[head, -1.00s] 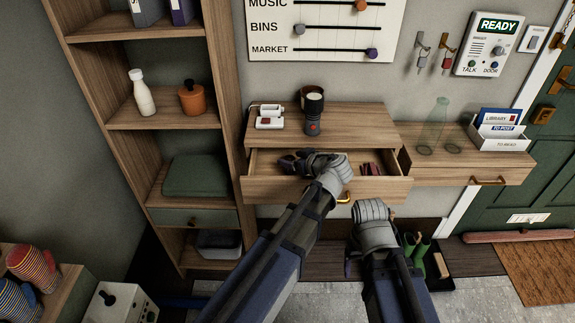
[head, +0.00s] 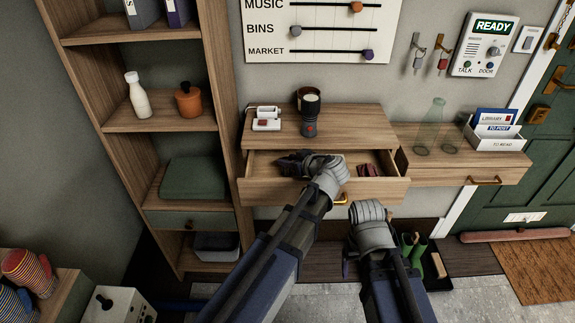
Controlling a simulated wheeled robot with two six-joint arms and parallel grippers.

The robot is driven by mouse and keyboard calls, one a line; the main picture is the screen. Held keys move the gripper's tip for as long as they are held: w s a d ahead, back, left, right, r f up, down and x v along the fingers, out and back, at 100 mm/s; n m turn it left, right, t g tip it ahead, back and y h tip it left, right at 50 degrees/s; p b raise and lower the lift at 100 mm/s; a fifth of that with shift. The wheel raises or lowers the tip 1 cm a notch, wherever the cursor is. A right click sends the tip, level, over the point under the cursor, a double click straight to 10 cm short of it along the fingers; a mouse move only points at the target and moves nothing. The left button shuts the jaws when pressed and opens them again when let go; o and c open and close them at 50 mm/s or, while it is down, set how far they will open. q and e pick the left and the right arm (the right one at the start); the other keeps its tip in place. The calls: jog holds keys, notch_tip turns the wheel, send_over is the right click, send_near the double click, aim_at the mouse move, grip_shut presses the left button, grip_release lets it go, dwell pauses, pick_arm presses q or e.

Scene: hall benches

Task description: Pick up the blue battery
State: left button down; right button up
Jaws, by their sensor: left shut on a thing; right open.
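The top drawer (head: 258,190) of the wooden unit is pulled open. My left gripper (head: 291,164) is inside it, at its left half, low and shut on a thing. The gripper and wrist cover that thing, so I cannot make out its shape or colour. No blue battery shows clearly in view. My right gripper (head: 350,264) is open, in front of and below the drawer, mostly hidden by its own wrist.
Dark red items (head: 367,170) lie in the drawer's right part. A white device (head: 266,119) and a dark flashlight (head: 310,112) stand on the unit top. A glass bottle (head: 431,127) stands on the right-hand shelf. Green boots (head: 416,250) stand below.

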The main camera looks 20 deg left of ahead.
pick_arm(q)
jog(key=shift+r, duration=0.2)
jog(key=shift+r+p, duration=0.35)
jog(key=shift+p, duration=0.2)
jog(key=shift+s+d+r, duration=0.1)
jog(key=shift+d+r, duration=0.05)
jog(key=s+d, duration=0.2)
jog(key=d, duration=0.1)
jog(key=shift+s+r+p, duration=0.2)
jog(key=shift+s+p, duration=0.1)
jog(key=shift+s, duration=0.05)
notch_tip(320, 180, up, 13)
jog(key=p, duration=1.3)
jog(key=shift+w+r, duration=0.15)
jog(key=shift+w, duration=0.05)
